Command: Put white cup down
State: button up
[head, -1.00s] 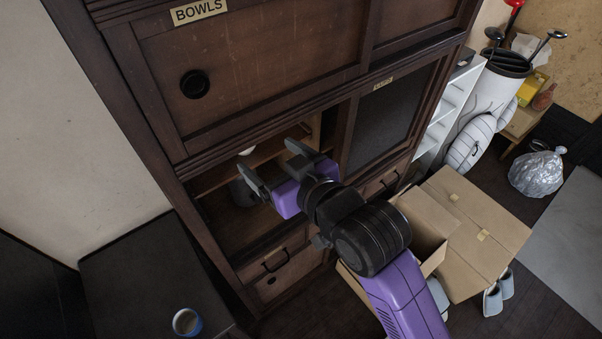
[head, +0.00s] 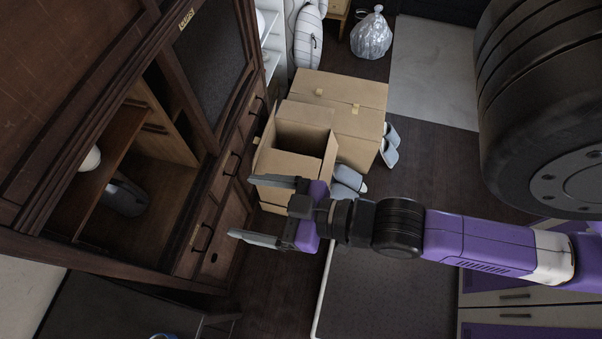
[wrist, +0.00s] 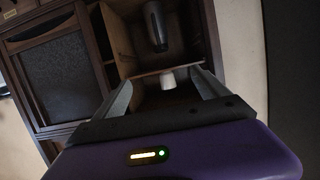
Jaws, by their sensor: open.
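The white cup (head: 90,160) is partly visible in the head view, at the left edge of an open cabinet, on its upper shelf (head: 112,150). The frame of the cabinet hides part of it. In the wrist view the white cup (wrist: 168,79) shows beyond my fingers, beside the shelf edge. My gripper (head: 242,209) is open and empty, out in front of the cabinet, clear of the cup. Its two fingers also show spread apart in the wrist view (wrist: 162,80).
A dark rounded object (head: 124,195) stands in the lower compartment. An open cardboard box (head: 285,165) and slippers (head: 349,180) lie on the floor beyond my gripper. A dark tabletop (head: 110,305) is at lower left, with a blue-rimmed item (head: 163,336) cut off by the frame.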

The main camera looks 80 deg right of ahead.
jog(key=v, duration=0.9)
jog(key=shift+s+f, duration=0.25)
jog(key=shift+s, duration=0.2)
jog(key=shift+d, duration=0.1)
jog(key=shift+c, duration=0.4)
